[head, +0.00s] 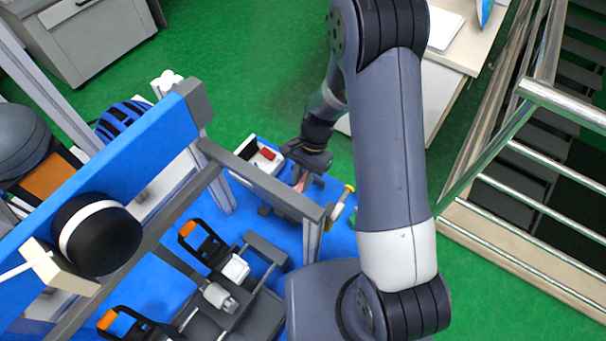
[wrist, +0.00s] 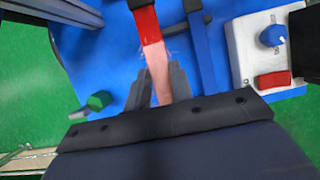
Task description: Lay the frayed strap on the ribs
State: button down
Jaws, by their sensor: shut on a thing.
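The frayed strap (wrist: 148,24) is red, with a pale pink, fuzzy frayed stretch near my gripper. My gripper (wrist: 160,82) is shut on this pale part, one grey finger on each side, in the wrist view. The red part extends away from the fingers to the top edge of the picture. In the head view my gripper (head: 304,172) is above the blue table, and only a small pink piece of the strap (head: 301,184) shows below it. A blue strap (wrist: 199,50) runs beside the red one, apart from it. I cannot tell the ribs for certain.
A white box (wrist: 243,60) with a blue knob and red switch stands right of the straps. A green knob (wrist: 98,100) is left of my gripper. A grey frame (head: 262,187) stands close by, with a helmet rack on the left. Metal railings (head: 560,105) are at right.

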jog(key=shift+f+b, duration=3.05)
jog(key=shift+f, duration=1.25)
jog(key=c, duration=1.2)
grip_release()
jog(key=shift+o, duration=0.2)
jog(key=shift+r, duration=0.1)
jog(key=v, duration=1)
jog(key=shift+w+d+r+p, duration=0.1)
jog(key=shift+w+r+p, duration=0.1)
jog(key=shift+r+p, duration=0.1)
